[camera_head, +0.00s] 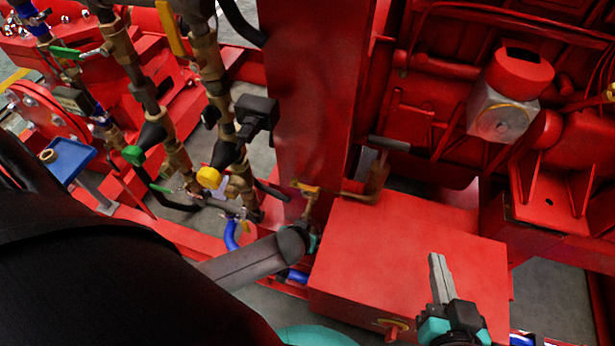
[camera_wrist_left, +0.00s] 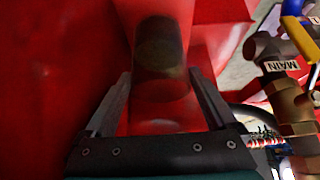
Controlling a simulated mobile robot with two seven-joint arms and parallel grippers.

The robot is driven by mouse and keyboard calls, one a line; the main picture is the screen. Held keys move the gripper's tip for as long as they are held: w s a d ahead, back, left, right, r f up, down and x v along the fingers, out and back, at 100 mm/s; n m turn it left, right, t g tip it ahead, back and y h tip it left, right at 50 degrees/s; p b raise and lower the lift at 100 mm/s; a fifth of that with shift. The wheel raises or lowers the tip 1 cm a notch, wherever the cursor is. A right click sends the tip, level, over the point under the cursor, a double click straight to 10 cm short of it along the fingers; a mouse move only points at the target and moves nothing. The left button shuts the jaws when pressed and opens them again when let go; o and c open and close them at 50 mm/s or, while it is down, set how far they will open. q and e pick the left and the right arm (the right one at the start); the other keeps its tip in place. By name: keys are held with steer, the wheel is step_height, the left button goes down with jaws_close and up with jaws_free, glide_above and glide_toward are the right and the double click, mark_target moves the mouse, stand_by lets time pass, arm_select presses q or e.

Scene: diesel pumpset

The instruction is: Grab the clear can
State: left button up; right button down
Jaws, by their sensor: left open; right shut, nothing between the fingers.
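A dark, see-through cylinder (camera_wrist_left: 162,60), which looks like the clear can, is in the left wrist view in front of a red surface. My left gripper (camera_wrist_left: 160,74) is open, with one finger on each side of the cylinder in the picture. I cannot tell how deep the cylinder lies between the fingers or whether either touches it. In the head view I cannot make out the can, and the left fingers are hidden or too small to tell. My right gripper (camera_head: 437,277) is shut and empty, above the red box at the lower right.
A red upright column (camera_head: 310,90) stands at the middle. Brass valves and pipes (camera_head: 212,100) are to its left. A brass fitting labelled MAIN (camera_wrist_left: 280,62) is close to the right of the left fingers. The red box (camera_head: 400,250) has a bare top.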

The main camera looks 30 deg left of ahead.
stand_by(0.3)
arm_select(q)
jaws_close()
stand_by(0.6)
